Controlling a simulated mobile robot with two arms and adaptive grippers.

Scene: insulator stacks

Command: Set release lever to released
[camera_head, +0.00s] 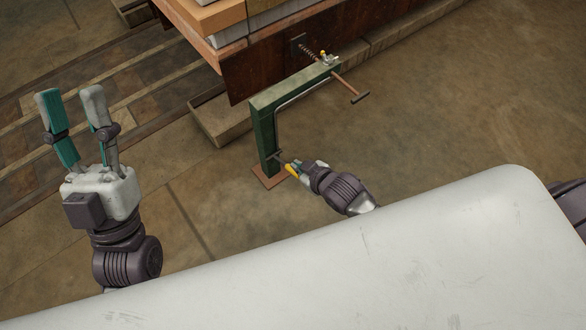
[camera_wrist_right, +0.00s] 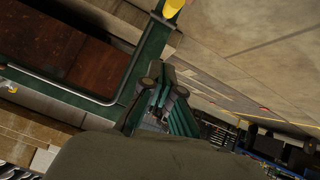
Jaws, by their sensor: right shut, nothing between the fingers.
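A green frame (camera_head: 263,130) stands on a small reddish base plate (camera_head: 268,178) on the floor. A lever with a yellow grip (camera_head: 291,170) sticks out low on its post, tilted down to the right. In the right wrist view a yellow grip (camera_wrist_right: 172,8) shows at the top edge, beyond the fingers. My right gripper (camera_head: 310,165) is shut and empty, just right of the yellow grip; I cannot tell whether it touches. It also shows in the right wrist view (camera_wrist_right: 158,90). My left gripper (camera_head: 70,98) is open and empty, raised at the left.
A threaded rod with a crossbar handle (camera_head: 355,95) and a small yellow part (camera_head: 323,55) sit atop the frame. Rusty panels (camera_head: 270,65) and stacked blocks stand behind, with a stone block (camera_head: 222,122) beside the post. The floor (camera_head: 440,120) at right is clear.

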